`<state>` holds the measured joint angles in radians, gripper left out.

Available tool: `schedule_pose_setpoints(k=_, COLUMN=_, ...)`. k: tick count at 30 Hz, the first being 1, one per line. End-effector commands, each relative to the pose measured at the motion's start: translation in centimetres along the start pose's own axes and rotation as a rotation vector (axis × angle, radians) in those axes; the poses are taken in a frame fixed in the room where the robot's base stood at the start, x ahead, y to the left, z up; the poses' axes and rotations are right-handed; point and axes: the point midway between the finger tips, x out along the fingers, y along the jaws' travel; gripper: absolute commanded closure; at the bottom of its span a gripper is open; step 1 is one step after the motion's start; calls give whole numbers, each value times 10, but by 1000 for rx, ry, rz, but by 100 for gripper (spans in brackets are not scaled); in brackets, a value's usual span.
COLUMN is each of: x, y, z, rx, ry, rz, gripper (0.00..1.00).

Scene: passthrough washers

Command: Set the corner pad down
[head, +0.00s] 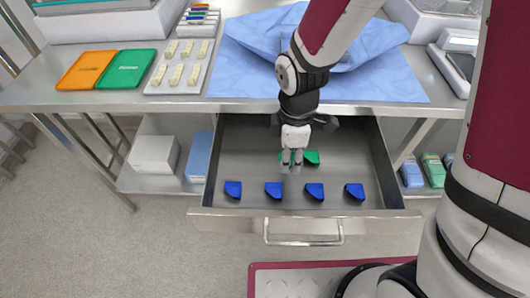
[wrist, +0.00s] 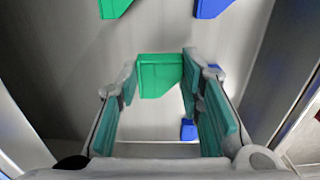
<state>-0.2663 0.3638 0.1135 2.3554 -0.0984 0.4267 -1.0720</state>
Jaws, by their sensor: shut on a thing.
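My gripper (head: 292,165) is inside the open drawer (head: 235,130), pointing down, with its fingers shut on a green corner pad. In the wrist view the held green pad (wrist: 160,75) sits between the fingertips (wrist: 160,72). In the head view the fingers mostly hide this pad. I cannot tell whether it touches the drawer floor. Another green corner pad (head: 312,157) lies just right of the fingers. Several blue corner pads, such as the leftmost one (head: 233,189), lie in a row along the drawer's front.
The steel table (head: 130,98) above carries orange (head: 87,69) and green (head: 125,68) cases, a tray of small parts (head: 180,75) and a blue cloth (head: 385,80). Bare floor shows between the pads.

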Motion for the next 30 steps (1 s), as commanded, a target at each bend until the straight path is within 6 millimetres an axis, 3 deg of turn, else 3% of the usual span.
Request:
schedule_pose_setpoints(k=6, x=6, y=23, z=-46, rx=-2, ry=1, rz=0, gripper=78)
schedule_pose_setpoints(k=11, x=7, y=33, z=-64, rx=1, ry=0, rz=0, gripper=78)
schedule_pose_setpoints(k=16, x=12, y=35, z=-68, rx=3, ry=-1, rz=-2, gripper=78)
schedule_pose_setpoints(k=24, x=43, y=34, z=-68, rx=4, ry=-1, rz=-2, gripper=78)
schedule_pose_setpoints(k=30, x=42, y=35, z=-68, rx=3, ry=0, rz=0, gripper=78)
